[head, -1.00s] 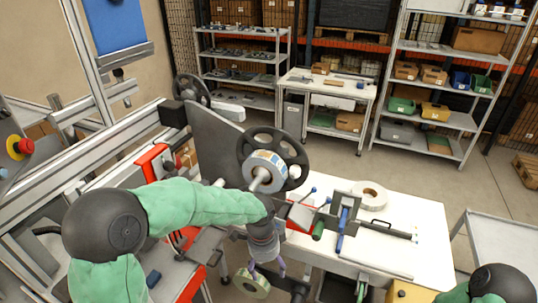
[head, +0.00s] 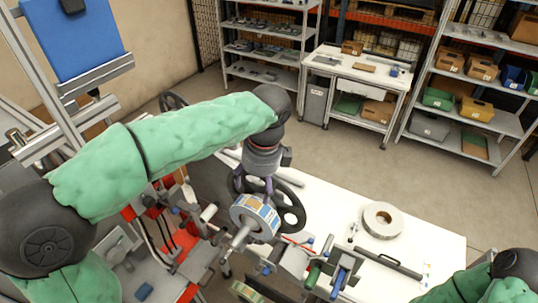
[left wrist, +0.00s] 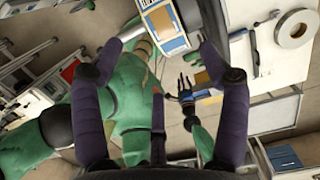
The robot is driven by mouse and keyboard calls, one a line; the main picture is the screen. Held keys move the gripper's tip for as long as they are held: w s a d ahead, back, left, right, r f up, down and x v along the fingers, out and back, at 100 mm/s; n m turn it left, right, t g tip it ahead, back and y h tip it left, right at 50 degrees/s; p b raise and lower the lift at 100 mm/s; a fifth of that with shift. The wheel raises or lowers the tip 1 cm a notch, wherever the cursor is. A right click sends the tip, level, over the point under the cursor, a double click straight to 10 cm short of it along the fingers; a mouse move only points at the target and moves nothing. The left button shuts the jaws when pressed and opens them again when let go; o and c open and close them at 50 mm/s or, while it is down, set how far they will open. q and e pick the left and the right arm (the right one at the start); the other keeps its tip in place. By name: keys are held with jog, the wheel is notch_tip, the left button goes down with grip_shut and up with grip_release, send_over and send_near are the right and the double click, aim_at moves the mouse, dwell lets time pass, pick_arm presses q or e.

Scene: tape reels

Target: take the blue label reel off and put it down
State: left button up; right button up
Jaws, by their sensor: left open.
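The blue label reel (head: 256,217), a roll with blue and white labels, sits on a metal spindle in front of a black spoked disc (head: 292,211). My left gripper (head: 256,187) is open just above the reel, its purple fingers pointing down toward it. In the left wrist view the reel (left wrist: 163,24) shows at the top, between the open fingertips (left wrist: 160,48), with nothing gripped. Whether a finger touches it I cannot tell.
A white table (head: 430,246) carries a pale reel (head: 382,220) and a fixture with a green handle (head: 313,274) and blue parts. Another reel (head: 246,292) is low at the bottom edge. Machine frames stand on the left; shelves (head: 470,105) stand at the back.

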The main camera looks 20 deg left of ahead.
aim_at(252, 206)
pick_arm(q)
jog(key=f, duration=0.3)
jog(key=a+f, duration=0.1)
jog(key=f, duration=0.6)
jog(key=shift+a+f, duration=0.15)
jog(key=shift+a, duration=0.2)
jog(key=shift+s, duration=0.1)
jog(key=shift+c, duration=0.3)
